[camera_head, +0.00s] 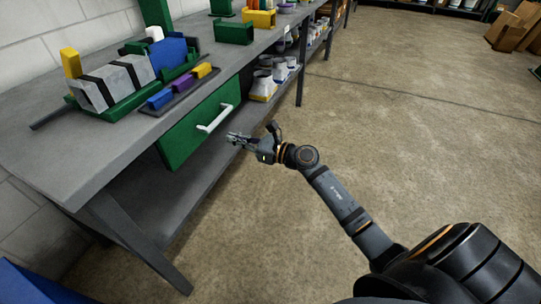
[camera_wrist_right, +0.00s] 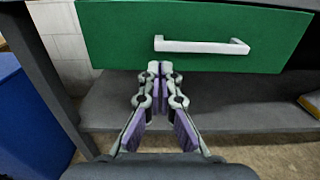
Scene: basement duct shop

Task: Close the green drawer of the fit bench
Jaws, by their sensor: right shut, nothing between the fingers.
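The green drawer (camera_head: 185,139) of the fit bench sits under the grey top, with a white bar handle (camera_head: 214,118) on its front. Its front looks close to the bench edge; I cannot tell whether a small gap is left. In the right wrist view the drawer front (camera_wrist_right: 120,45) and its handle (camera_wrist_right: 203,46) fill the upper part. My right gripper (camera_head: 231,137) is shut and empty, in front of the drawer and a little below the handle. Its fingertips (camera_wrist_right: 159,68) overlap the drawer's lower edge in the wrist view; contact is unclear. My left gripper is not in view.
The bench top (camera_head: 60,150) holds a green fixture with a grey block (camera_head: 115,82) and a tray of small coloured blocks (camera_head: 183,90). A lower shelf (camera_head: 150,200) runs beneath, with white fittings (camera_head: 265,82) farther along. A bench leg (camera_head: 135,240) stands at left. The floor at right is clear.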

